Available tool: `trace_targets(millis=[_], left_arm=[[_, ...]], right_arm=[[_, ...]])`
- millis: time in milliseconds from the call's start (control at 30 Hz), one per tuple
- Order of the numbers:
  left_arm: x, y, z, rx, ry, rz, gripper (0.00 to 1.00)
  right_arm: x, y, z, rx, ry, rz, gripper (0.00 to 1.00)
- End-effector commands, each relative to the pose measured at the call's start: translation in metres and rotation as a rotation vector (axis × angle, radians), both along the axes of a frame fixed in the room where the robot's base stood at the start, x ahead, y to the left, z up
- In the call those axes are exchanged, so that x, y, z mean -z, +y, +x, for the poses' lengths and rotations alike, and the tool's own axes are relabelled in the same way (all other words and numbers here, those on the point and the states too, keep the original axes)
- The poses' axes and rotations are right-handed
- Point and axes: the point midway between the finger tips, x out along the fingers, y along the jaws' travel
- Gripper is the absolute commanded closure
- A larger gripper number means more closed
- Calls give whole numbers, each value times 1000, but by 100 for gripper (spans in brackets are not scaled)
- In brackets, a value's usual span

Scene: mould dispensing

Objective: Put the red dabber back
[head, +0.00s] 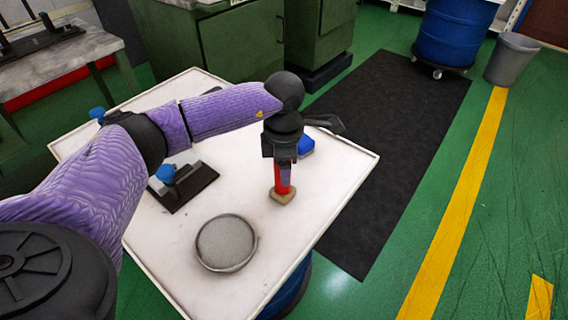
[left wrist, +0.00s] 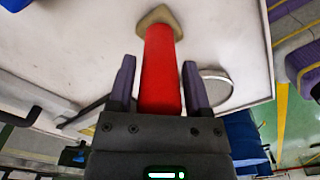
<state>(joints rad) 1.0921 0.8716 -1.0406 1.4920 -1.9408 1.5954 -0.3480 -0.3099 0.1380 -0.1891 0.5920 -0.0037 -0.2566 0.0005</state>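The red dabber (head: 282,180) is upright at the right side of the white tabletop, its tan pad (head: 283,197) down and seemingly on the surface. My left gripper (head: 284,166) points down from above, with its fingers around the upper handle. In the left wrist view the red handle (left wrist: 161,70) runs between the two dark fingers (left wrist: 160,85), with a narrow gap on each side, so the gripper looks open around it. The handle's top end is hidden by the gripper body. My right gripper is not in view.
A round mesh sieve (head: 226,244) lies in front of the dabber. A dark block with a blue knob (head: 166,173) lies to the left. A blue object (head: 306,145) sits behind the gripper. The white table (head: 330,205) is clear around the dabber's right side.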

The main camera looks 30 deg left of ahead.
Motion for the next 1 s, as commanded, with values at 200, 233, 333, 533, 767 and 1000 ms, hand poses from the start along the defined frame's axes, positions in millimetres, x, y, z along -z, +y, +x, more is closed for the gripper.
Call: trace_targets(millis=[200,233,333,533,767,1000], left_arm=[[0,0,0,0,0,0,16],[0,0,0,0,0,0,16],[-1,0,0,0,0,0,16],[-42,0,1,-1,-6,0,16],[-104,0,0,0,-6,0,16],[-124,0,0,0,0,0,16]], right_arm=[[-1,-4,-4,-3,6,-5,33],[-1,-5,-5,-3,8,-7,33],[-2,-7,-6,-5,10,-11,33],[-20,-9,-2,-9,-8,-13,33],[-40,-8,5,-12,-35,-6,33],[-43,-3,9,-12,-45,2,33]])
